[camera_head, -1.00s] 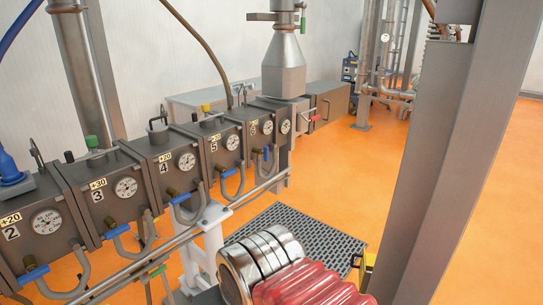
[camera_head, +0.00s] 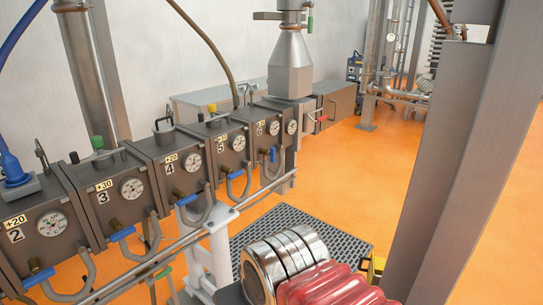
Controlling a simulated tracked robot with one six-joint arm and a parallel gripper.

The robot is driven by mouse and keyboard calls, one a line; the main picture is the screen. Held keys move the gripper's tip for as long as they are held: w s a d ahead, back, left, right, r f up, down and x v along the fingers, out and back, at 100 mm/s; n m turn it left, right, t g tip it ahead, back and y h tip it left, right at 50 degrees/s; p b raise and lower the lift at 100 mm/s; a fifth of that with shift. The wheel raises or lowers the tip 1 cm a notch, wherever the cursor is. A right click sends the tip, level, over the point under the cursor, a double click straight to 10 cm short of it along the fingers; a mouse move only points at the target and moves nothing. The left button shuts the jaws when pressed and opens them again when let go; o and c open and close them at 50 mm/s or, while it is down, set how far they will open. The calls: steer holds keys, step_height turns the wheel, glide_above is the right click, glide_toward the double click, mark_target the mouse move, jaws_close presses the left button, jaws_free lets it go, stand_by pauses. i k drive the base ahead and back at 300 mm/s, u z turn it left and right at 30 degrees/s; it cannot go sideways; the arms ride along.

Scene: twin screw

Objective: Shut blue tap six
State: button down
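A row of grey boxes with dials and number labels runs from the lower left to the middle of the head view. The box labelled 6 (camera_head: 263,128) is at the far end of the row. Its blue tap (camera_head: 272,155) is a small handle below the box, which looks upright. The blue tap under box 5 (camera_head: 236,173) and the other blue taps lie closer to level. My gripper is not in view.
A metal rail (camera_head: 175,243) runs below the boxes. Chrome rings and a red ribbed part (camera_head: 335,285) fill the bottom middle. A grey post (camera_head: 450,150) stands at right. A dark grating (camera_head: 290,222) lies beyond the rings; open orange floor (camera_head: 365,170) lies behind.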

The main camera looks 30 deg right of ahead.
mark_target(273, 154)
steer(key=u, duration=0.05)
steer(key=i, duration=0.95)
steer(key=z, duration=0.05)
